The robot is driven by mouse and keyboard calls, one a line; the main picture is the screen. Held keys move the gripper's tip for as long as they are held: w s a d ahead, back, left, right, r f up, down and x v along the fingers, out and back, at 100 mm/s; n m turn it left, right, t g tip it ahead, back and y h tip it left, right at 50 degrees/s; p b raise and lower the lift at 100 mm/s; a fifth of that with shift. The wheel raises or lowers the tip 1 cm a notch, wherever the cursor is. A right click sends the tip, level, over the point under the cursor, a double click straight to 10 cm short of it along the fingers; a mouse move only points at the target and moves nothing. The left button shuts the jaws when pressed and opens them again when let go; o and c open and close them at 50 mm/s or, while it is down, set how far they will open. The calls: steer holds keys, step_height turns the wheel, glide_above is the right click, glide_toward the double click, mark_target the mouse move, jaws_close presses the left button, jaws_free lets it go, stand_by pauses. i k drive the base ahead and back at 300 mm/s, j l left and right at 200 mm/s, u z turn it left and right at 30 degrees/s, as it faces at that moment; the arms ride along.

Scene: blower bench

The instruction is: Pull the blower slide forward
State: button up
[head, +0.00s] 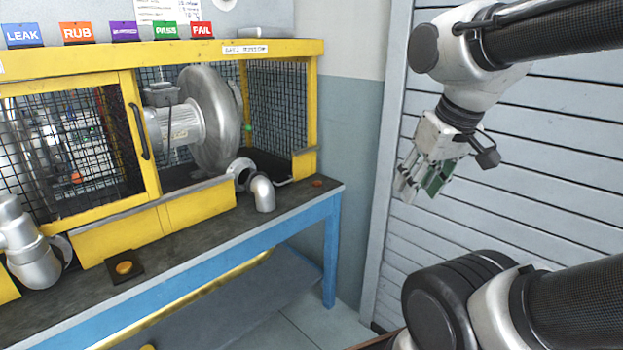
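The silver blower (213,121), a round housing with a motor on its left side, stands inside a yellow mesh cage (198,210) on the bench. No separate slide can be made out under it; the cage's front rail hides its base. A black handle (139,131) is on the cage's front panel, left of the blower. My gripper (421,186) hangs in the air to the right of the bench, well apart from the cage and blower. A green part shows at its fingers; I cannot tell whether it is held or belongs to the gripper.
Silver pipe elbows stand at the bench front, one at right (263,194) and one at left (30,255). An orange button (124,268) sits on the bench edge. Coloured labels, including LEAK (23,35), line the cage top. A slatted shutter (540,190) is behind my arm.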

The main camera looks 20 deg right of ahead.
mark_target(201, 113)
steer(key=i+l, duration=0.25)
steer(key=i+l+u, duration=0.15)
steer(key=l, duration=0.25)
steer(key=i+l, duration=0.3)
steer(key=l+u, duration=0.05)
